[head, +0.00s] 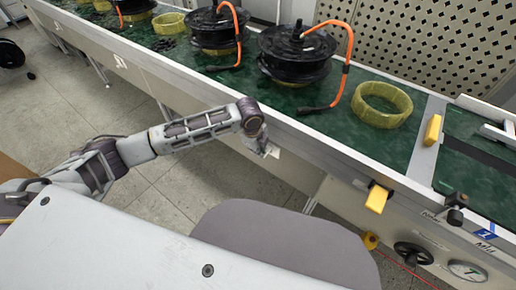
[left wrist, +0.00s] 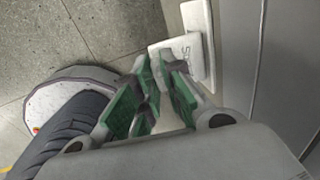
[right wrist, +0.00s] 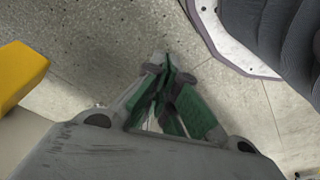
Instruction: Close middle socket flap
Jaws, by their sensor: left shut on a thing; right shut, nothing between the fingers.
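A white socket flap (left wrist: 182,56) with dark lettering stands out from the bench's side in the left wrist view. Its white socket body (left wrist: 197,20) is just above it in that view. My left gripper (left wrist: 163,62) has its green-padded fingers close together at the flap's edge, shut on it. In the head view, my left gripper (head: 265,148) is at the bench's front face and largely hides the flap. My right gripper (right wrist: 165,66) is shut and empty above the tiled floor; the head view does not show it.
The bench's green top (head: 345,130) holds black hub motors (head: 297,55) with orange cables and a yellow ring (head: 382,104). A yellow block (head: 377,197) juts from the front face. A grey seat (head: 285,245) stands below. A yellow object (right wrist: 18,75) is beside my right gripper.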

